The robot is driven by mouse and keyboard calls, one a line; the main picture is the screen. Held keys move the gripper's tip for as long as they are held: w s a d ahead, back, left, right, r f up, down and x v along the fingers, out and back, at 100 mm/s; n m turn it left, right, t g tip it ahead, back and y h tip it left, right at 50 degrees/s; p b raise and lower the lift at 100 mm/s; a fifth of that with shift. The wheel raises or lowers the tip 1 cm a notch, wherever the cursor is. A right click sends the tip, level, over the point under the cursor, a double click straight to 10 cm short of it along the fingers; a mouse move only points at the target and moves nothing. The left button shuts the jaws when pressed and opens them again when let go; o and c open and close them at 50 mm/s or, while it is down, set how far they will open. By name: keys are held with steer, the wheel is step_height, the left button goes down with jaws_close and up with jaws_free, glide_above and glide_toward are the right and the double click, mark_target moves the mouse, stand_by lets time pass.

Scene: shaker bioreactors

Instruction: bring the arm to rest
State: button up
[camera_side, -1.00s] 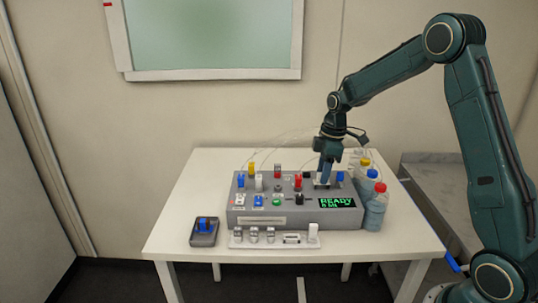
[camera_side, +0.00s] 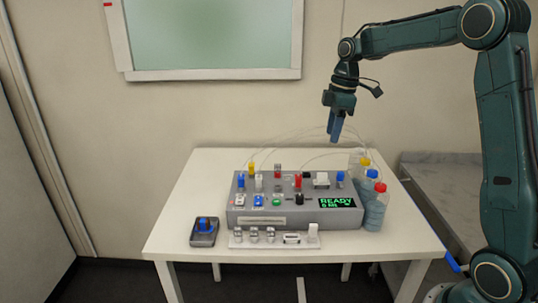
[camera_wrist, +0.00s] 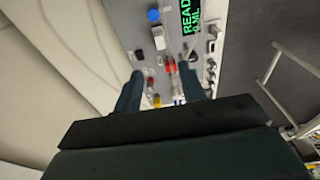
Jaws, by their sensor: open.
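My gripper (camera_side: 336,126) hangs above the right part of the grey control box, clear of it, with its blue fingers pointing down. In the wrist view the two fingers (camera_wrist: 160,88) stand apart with nothing held between them. The grey control box (camera_side: 290,216) sits on the white table (camera_side: 190,190). Its green screen (camera_side: 337,202) reads READY, and the screen also shows in the wrist view (camera_wrist: 190,14). A white block-like part (camera_side: 321,180) on the box top lies below my gripper.
Bottles with yellow, blue and red caps (camera_side: 375,212) stand at the box's right end. Thin clear tubes arc over the box. A small dark unit with a blue part (camera_side: 204,232) and a strip of small fittings (camera_side: 274,239) lie in front. The air around my gripper is free.

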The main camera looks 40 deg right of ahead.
steer(key=shift+r, duration=0.3)
steer(key=s+a+r+m+t, duration=0.2)
steer(key=s+a+r+m, duration=0.3)
steer(key=s+a, duration=0.65)
steer(key=s+a+f+m+t, duration=0.1)
steer(key=s+a+m, duration=0.1)
steer(key=s, duration=0.5)
steer(key=s+a+f+m+t+h, duration=0.1)
steer(key=s+a+m, duration=0.1)
steer(key=s, duration=0.5)
steer(key=shift+s+f+t, duration=0.3)
steer(key=shift+f, duration=0.05)
stand_by(0.4)
